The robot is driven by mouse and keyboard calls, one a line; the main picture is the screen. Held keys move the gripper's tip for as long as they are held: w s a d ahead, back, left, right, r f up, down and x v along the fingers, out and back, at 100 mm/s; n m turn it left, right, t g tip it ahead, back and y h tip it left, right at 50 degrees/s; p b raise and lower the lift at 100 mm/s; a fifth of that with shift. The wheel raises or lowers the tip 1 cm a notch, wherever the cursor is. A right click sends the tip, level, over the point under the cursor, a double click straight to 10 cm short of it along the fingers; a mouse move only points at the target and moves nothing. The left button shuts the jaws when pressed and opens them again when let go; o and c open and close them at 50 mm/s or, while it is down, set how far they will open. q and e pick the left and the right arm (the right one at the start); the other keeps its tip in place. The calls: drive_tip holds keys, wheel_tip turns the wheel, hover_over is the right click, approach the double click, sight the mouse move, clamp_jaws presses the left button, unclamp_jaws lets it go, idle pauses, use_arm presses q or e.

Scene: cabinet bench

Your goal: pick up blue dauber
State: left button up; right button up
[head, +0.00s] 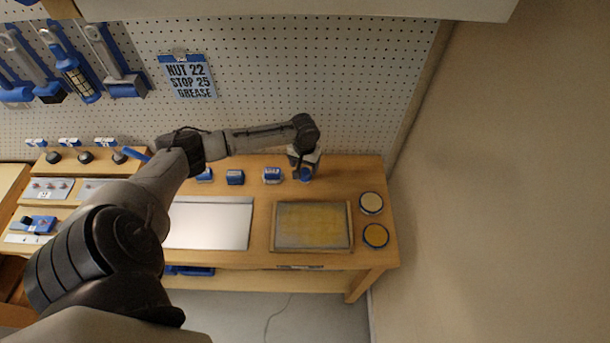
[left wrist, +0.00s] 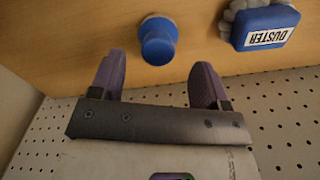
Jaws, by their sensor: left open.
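The blue dauber (left wrist: 158,42) is a small round blue knob standing on the wooden bench top. In the left wrist view it is just beyond the gap between the fingertips, roughly centred. In the head view the dauber (head: 306,174) is mostly hidden by my gripper at the back right of the bench. My left gripper (left wrist: 158,64) is open, with one dark purple finger on each side of the gap and nothing held. In the head view the left gripper (head: 303,157) points down beside the pegboard. My right gripper is not in view.
A blue duster (left wrist: 265,25) stands beside the dauber, and in the head view the duster (head: 272,175) is left of my gripper. A blue-topped block (head: 235,177) stands further left. A framed yellowish tray (head: 272,228) and two round tins (head: 371,202) are in front. The pegboard (head: 370,100) rises close behind.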

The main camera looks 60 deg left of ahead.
sight(305, 171)
use_arm(q)
drive_tip(key=shift+w+d+f, duration=0.1)
drive_tip(key=shift+f, duration=1.85)
drive_tip(key=shift+c, duration=0.4)
drive_tip(key=c, duration=0.9)
drive_tip(key=shift+c, duration=0.6)
drive_tip(key=shift+r, duration=0.5)
drive_tip(key=r, duration=0.2)
drive_tip(key=d+r, duration=0.1)
drive_tip(key=r, duration=0.1)
drive_tip(key=shift+w, duration=0.2)
drive_tip(key=w+d+r, duration=0.1)
drive_tip(key=d+r, duration=0.1)
drive_tip(key=d, duration=0.1)
drive_tip(key=w+d+r, duration=0.1)
drive_tip(key=d+r, duration=0.1)
drive_tip(key=d, duration=0.1)
drive_tip(key=w+d+r, duration=0.1)
drive_tip(key=d+r, duration=0.1)
drive_tip(key=d, duration=0.2)
drive_tip(key=shift+p, duration=0.4)
